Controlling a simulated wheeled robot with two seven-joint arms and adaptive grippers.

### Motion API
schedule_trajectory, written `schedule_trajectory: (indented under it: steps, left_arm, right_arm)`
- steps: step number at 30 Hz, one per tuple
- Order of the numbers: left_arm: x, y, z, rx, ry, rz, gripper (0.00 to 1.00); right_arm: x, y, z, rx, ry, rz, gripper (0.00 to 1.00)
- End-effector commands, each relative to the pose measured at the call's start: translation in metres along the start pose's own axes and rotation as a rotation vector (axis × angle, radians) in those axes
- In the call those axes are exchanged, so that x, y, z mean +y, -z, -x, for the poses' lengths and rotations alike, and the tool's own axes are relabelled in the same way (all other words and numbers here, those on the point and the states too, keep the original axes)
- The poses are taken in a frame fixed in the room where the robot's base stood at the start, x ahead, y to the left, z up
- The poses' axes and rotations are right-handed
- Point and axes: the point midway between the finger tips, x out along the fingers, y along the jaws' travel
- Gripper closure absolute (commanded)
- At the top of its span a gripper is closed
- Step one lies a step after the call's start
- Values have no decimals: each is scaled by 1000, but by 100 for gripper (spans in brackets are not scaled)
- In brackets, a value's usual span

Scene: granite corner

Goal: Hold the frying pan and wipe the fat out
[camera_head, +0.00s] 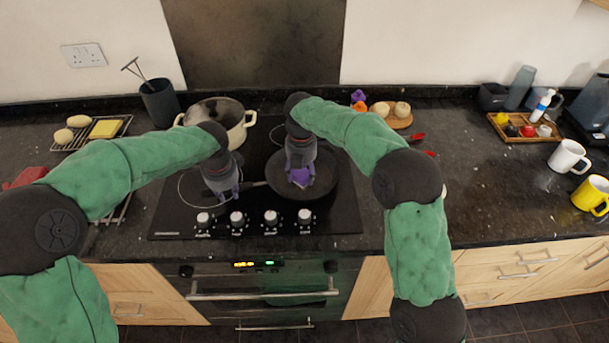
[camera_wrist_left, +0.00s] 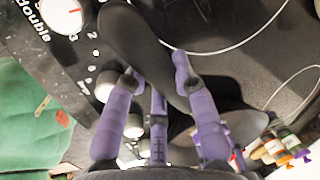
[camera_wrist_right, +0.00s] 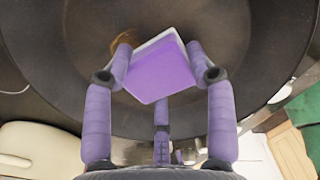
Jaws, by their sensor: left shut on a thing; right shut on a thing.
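The dark frying pan (camera_head: 322,184) sits on the right part of the black hob, its handle pointing left. My left gripper (camera_head: 228,192) is shut on the pan's handle; the dark handle (camera_wrist_left: 135,35) runs between its purple fingers in the left wrist view. My right gripper (camera_head: 300,170) is over the pan and shut on a purple sponge (camera_wrist_right: 160,72) with a pale edge. The sponge is low over the pan floor; I cannot tell if it touches. A brownish patch of fat (camera_wrist_right: 125,40) shows on the pan floor beside the left finger in the right wrist view.
A cream pot (camera_head: 240,120) stands behind my left gripper on the hob. Control knobs (camera_head: 270,217) line the hob's front edge. A wire rack (camera_head: 115,130) with food is at the left; a wooden tray (camera_head: 525,135) and mugs (camera_head: 568,157) stand at the right.

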Motion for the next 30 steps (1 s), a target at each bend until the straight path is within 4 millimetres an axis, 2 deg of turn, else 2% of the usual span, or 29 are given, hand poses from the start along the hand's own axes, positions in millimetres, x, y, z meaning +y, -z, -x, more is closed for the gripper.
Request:
schedule_trajectory:
  steps: [7, 21, 23, 25, 30]
  left_arm:
    - [0, 0, 0, 1, 0, -1, 100]
    - [0, 0, 0, 0, 0, 0, 100]
    - [0, 0, 0, 0, 0, 0, 100]
    - [0, 0, 0, 0, 0, 0, 100]
    - [0, 0, 0, 0, 0, 0, 100]
  right_arm:
    - [17, -5, -1, 0, -1, 1, 75]
    - [-22, 6, -3, 1, 4, 1, 74]
    - [-20, 6, 1, 0, 2, 1, 74]
    - [-19, 6, 22, -2, -3, 0, 75]
    - [-19, 6, 34, 0, -1, 0, 75]
